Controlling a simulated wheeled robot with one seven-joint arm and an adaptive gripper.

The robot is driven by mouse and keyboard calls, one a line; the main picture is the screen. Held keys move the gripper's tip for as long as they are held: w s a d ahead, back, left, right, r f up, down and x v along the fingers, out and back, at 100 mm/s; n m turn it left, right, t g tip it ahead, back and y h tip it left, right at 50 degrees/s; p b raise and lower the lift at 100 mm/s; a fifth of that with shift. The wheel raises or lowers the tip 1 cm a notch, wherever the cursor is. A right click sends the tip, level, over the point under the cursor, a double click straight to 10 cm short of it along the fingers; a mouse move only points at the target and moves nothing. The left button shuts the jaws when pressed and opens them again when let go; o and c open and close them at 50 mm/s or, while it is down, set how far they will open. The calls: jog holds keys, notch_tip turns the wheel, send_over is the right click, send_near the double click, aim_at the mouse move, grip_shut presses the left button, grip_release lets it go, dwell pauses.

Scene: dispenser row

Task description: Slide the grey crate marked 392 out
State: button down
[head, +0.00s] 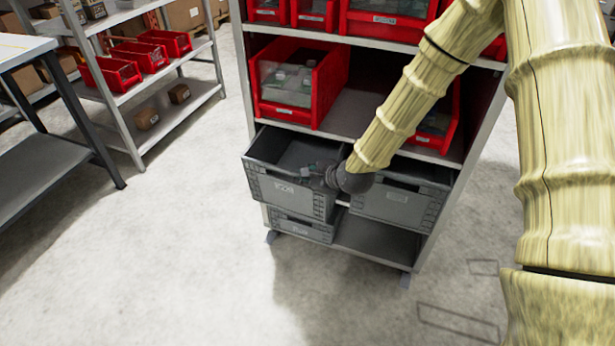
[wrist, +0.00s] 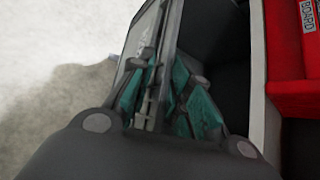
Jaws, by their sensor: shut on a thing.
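A grey crate (head: 262,188) stands at the left of the lower shelf level and juts out past the shelf front. Its white label is too small to read surely. My gripper (head: 310,174) is at the right part of its front rim. In the wrist view, the teal-padded fingers (wrist: 158,80) are shut on the crate's front wall (wrist: 168,35), one on each side of it. The crate's dark inside shows to the right of the wall. My gripper and wrist hide part of the crate's right front corner.
A second grey crate (head: 400,206) sits to the right on the same level, and another (head: 300,228) sits below. The floor (head: 190,260) in front is clear. A side rack (head: 165,115) stands at left.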

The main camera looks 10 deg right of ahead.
jog(key=shift+s+a+r, duration=0.2)
jog(key=shift+s+a, duration=0.05)
jog(key=shift+a, duration=0.25)
jog(key=c, duration=1.2)
grip_release()
jog(key=shift+d, duration=0.1)
jog(key=shift+c, duration=0.2)
jog(key=shift+s, duration=0.1)
jog(key=shift+f, duration=0.1)
jog(key=v, duration=1.2)
